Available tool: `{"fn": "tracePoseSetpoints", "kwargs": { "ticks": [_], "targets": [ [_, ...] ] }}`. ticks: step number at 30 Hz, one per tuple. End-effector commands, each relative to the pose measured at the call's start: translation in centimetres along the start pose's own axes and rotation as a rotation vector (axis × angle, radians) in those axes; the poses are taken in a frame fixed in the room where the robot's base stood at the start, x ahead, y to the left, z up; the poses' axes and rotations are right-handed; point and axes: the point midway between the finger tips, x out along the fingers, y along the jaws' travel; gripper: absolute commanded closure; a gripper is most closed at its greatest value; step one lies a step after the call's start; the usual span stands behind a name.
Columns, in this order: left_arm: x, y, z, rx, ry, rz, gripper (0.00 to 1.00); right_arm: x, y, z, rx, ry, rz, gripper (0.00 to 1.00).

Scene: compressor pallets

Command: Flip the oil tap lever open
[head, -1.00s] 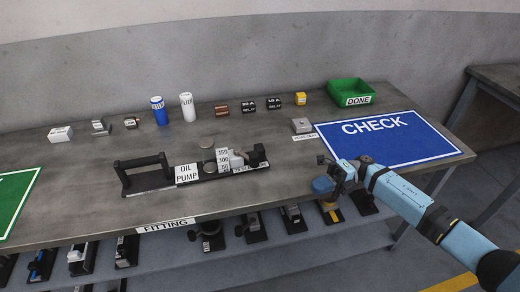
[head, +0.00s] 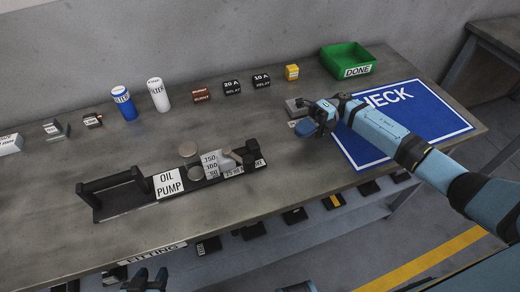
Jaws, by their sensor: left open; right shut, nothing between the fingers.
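The oil pump unit is a long black base (head: 130,201) on the bench, with a raised handle at its left, an "OIL PUMP" label, and a grey block (head: 213,165) marked 150, 100 and 50. At its right end is a black fitting (head: 249,152) with a small pale bar (head: 234,157) beside it, which may be the tap lever; its exact position is too small to tell. My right gripper (head: 308,127) is shut and empty, above the bench right of the pump, apart from it. My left gripper (head: 148,276) is open and empty at the bottom edge, below the bench front.
A grey metal block (head: 296,106) is close behind my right gripper. Behind the pump stand a blue cylinder (head: 123,104), a white cylinder (head: 158,95) and several small relay boxes. A green DONE bin (head: 347,59) and blue CHECK mat (head: 430,127) are at right.

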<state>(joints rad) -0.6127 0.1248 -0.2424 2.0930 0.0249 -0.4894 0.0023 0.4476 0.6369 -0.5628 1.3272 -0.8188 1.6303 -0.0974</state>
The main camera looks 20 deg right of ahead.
Motion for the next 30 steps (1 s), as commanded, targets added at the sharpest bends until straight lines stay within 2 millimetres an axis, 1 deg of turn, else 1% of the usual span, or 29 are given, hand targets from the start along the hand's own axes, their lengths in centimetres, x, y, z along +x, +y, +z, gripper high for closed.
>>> {"fn": "tracePoseSetpoints", "kwargs": {
  "ticks": [5, 8, 10, 14, 18, 24, 27, 30],
  "targets": [
    [0.0, 0.0, 0.0, 0.002, 0.000, 0.000, 0.57, 0.1, 0.0, 0.0, 0.000, 0.000, 0.000, 1.00],
    [-0.1, -0.1, -0.1, 0.003, 0.000, 0.000, 0.57, 0.8, 0.1, 0.0, 0.000, 0.002, 0.001, 1.00],
    [-0.2, -0.1, -0.3, 0.003, 0.000, 0.000, 0.57, 1.7, 0.1, 0.0, 0.000, 0.003, 0.002, 1.00],
    [-0.3, -0.1, -0.6, 0.000, 0.000, 0.001, 0.57, 4.1, 0.1, 0.0, -0.001, 0.003, 0.003, 1.00],
    [-0.4, -0.1, -0.5, -0.003, -0.007, 0.000, 0.57, 7.3, 0.2, -0.1, 0.000, 0.003, 0.004, 1.00],
    [-0.5, -0.1, -0.7, -0.010, -0.012, -0.002, 0.57, 11.2, 0.1, -0.1, 0.000, 0.001, 0.003, 1.00],
    [-0.5, 0.0, -0.9, -0.014, -0.010, -0.002, 0.57, 12.5, 0.1, 0.0, 0.000, 0.001, 0.003, 1.00],
    [-0.5, 0.0, -1.0, -0.019, -0.009, -0.002, 0.57, 13.4, 0.1, 0.0, 0.000, 0.000, 0.001, 1.00]
  ]
}}
